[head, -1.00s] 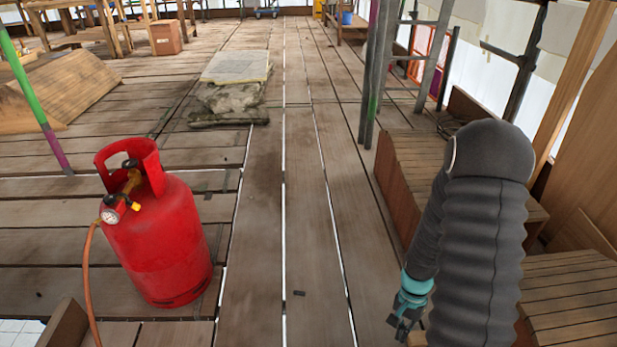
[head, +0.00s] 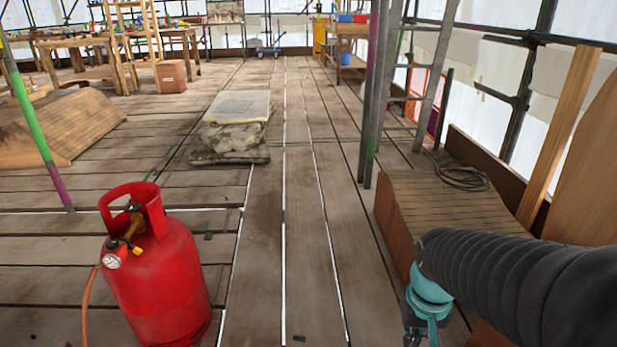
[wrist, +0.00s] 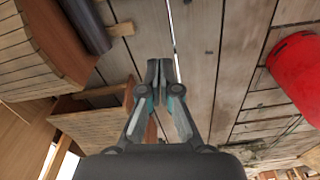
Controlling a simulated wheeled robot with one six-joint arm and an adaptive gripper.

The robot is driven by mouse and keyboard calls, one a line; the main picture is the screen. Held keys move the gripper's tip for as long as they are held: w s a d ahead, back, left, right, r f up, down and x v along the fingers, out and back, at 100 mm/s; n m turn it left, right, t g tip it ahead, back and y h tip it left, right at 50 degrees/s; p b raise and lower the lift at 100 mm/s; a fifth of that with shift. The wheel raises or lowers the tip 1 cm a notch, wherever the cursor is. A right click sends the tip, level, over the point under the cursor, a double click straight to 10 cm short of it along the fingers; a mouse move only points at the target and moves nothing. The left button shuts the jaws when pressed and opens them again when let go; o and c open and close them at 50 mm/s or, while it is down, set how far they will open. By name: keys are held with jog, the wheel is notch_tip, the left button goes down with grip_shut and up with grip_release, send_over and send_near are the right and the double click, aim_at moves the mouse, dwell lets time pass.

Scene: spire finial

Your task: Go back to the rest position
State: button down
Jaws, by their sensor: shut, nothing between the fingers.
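My gripper (wrist: 159,75) shows in the wrist view with its fingertips together, shut and empty above the plank floor. In the head view my gripper (head: 420,335) is at the bottom right, partly cut off by the lower edge. My dark ribbed arm comes in from the right edge and ends in a teal wrist part. The gripper is over the floor, left of a low wooden platform (head: 440,212). Nothing is seen touching the fingers.
A red gas cylinder (head: 158,270) with a hose stands at left; it also shows in the wrist view (wrist: 298,72). Stacked slabs (head: 237,125) lie beyond it. Scaffold poles (head: 374,90) stand right of centre. The middle plank walkway (head: 295,200) is clear.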

jog(key=s+a+r+t+p, duration=0.1)
jog(key=s+r+t, duration=0.1)
jog(key=r, duration=0.4)
jog(key=s+a+r+n+t+p, duration=0.1)
jog(key=s+r+t, duration=0.1)
jog(key=r, duration=0.4)
jog(key=shift+s+a+r+t, duration=0.3)
jog(key=shift+a+r+t, duration=0.1)
